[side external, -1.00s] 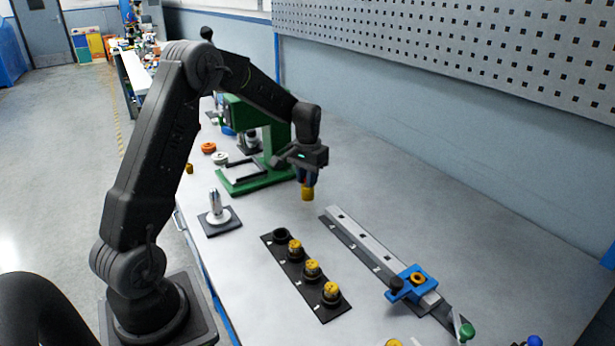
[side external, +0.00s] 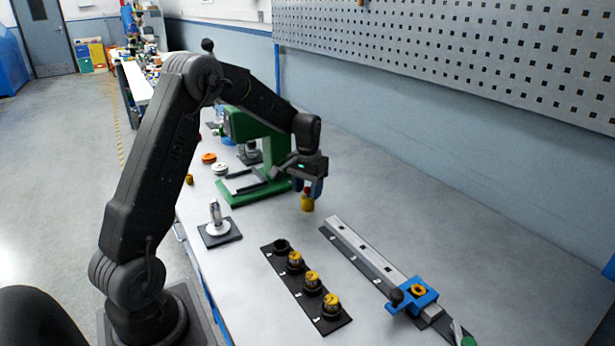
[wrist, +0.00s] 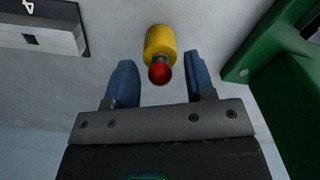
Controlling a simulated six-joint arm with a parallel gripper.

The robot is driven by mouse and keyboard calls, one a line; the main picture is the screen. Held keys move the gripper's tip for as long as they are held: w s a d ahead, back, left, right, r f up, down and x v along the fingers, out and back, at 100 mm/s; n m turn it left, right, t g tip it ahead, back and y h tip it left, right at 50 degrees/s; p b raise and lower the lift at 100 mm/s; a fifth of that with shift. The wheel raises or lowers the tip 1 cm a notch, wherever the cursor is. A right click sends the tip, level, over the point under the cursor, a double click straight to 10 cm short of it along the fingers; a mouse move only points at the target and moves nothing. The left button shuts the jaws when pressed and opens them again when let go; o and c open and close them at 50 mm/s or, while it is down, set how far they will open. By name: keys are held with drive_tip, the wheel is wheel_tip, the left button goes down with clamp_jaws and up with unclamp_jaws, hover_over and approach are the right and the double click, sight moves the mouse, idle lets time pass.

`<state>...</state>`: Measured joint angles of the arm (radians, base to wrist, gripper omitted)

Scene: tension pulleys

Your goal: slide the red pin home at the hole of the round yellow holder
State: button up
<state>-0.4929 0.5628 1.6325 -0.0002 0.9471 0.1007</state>
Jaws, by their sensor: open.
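The round yellow holder (side external: 307,204) appears to stand upright on the bench below my gripper. It also shows in the wrist view (wrist: 160,42). The red pin (wrist: 160,73) is at its near end, with a short grey shank between the red head and the yellow body; the hole itself is hidden. In the side view the red head (side external: 307,190) is a small patch between the fingers. My gripper (wrist: 160,78) is open, with one blue finger on each side of the red head and visible gaps to both.
A green press-like stand (side external: 243,150) is close behind and left of my gripper. A black rack (side external: 290,275) with yellow-topped parts and a grey rail (side external: 350,240) with a blue clamp (side external: 425,297) lie in front. The bench to the right is clear.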

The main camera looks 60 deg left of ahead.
wheel_tip(320, 180, up, 14)
drive_tip(key=shift+f, duration=0.2)
idle(0.4)
drive_tip(key=s+d+r+m+t, duration=0.1)
drive_tip(key=s+d+r, duration=0.2)
drive_tip(key=s+d, duration=0.3)
drive_tip(key=s+d+r+m+t, duration=0.1)
drive_tip(key=s+d+r+t, duration=0.2)
drive_tip(key=d, duration=0.6)
drive_tip(key=s+d+f+m, duration=0.1)
drive_tip(key=s+d+f, duration=0.1)
drive_tip(key=s+d, duration=0.2)
drive_tip(key=s+d+f+m+t, duration=0.1)
drive_tip(key=s+d, duration=0.3)
drive_tip(key=s, duration=0.6)
drive_tip(key=shift+s+f+m+t, duration=0.25)
drive_tip(key=shift+f+m+t, duration=0.05)
drive_tip(key=shift+f, duration=0.35)
